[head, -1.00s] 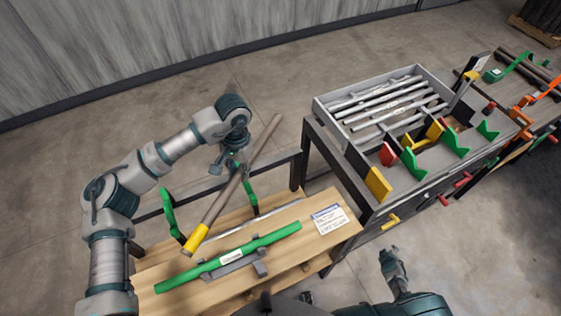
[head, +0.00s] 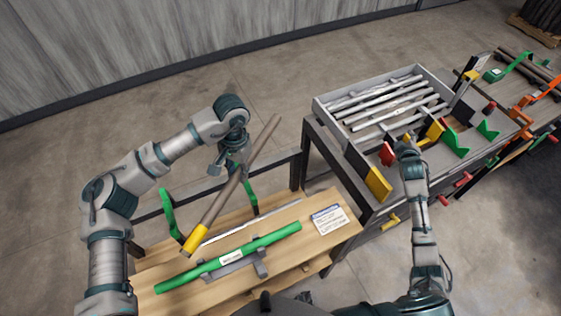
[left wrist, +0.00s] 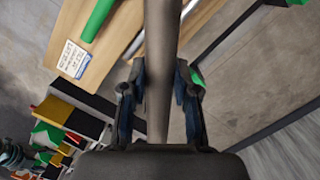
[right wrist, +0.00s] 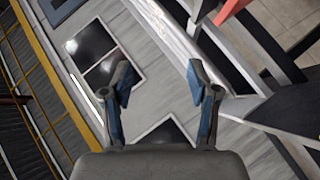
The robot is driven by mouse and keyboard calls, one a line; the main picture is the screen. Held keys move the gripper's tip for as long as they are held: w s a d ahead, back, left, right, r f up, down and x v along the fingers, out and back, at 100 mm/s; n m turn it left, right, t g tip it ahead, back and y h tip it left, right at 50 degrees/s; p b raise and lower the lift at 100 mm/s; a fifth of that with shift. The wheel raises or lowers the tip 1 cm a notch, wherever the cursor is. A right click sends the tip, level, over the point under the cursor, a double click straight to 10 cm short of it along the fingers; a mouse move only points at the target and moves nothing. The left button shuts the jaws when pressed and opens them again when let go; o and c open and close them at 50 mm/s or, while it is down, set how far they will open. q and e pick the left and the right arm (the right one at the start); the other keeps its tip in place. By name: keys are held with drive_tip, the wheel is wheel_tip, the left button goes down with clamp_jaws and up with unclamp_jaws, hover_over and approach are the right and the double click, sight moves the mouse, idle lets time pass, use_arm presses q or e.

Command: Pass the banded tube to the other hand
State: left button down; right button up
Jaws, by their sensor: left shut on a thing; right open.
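The banded tube (head: 222,201) is a long brown-grey tube with a yellow band at its lower left end. It is held tilted above the wooden table. My left gripper (head: 237,170) is shut on it near the middle; in the left wrist view the tube (left wrist: 161,70) runs between the fingers (left wrist: 160,100). My right gripper (head: 405,145) is over the front of the grey bench at the right, well apart from the tube. In the right wrist view its fingers (right wrist: 160,85) are spread with nothing between them.
A green tube (head: 270,240) with a white label lies on a grey holder on the wooden table (head: 315,238). A thin metal rod and a label card (head: 330,219) lie there too. Green hooks stand at the table's back. The grey bench holds a tray (head: 330,112) of metal rods and coloured brackets.

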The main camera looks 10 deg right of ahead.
use_arm(q)
drive_tip(key=shift+a, duration=0.15)
use_arm(e)
drive_tip(key=a+r+n+y, duration=0.3)
drive_tip(key=a+r+n, duration=0.1)
drive_tip(key=a, duration=0.6)
drive_tip(key=a+r+n+y, duration=0.3)
drive_tip(key=a+r+y, duration=0.15)
drive_tip(key=a, duration=0.65)
drive_tip(key=a+r+n+y, duration=0.3)
drive_tip(key=a+r+n, duration=0.15)
drive_tip(key=a, duration=0.55)
use_arm(q)
drive_tip(key=shift+d, duration=0.25)
drive_tip(key=shift+a, duration=0.2)
use_arm(e)
drive_tip(key=s+a+r+n+g+y, duration=0.25)
drive_tip(key=s+a+n, duration=0.25)
drive_tip(key=s+a, duration=0.3)
drive_tip(key=s+a+r+n+g+y, duration=0.25)
drive_tip(key=s+a+n, duration=0.35)
drive_tip(key=a, duration=0.4)
drive_tip(key=shift+g, duration=0.5)
drive_tip(key=x, duration=1.2)
drive_tip(key=shift+a, duration=0.2)
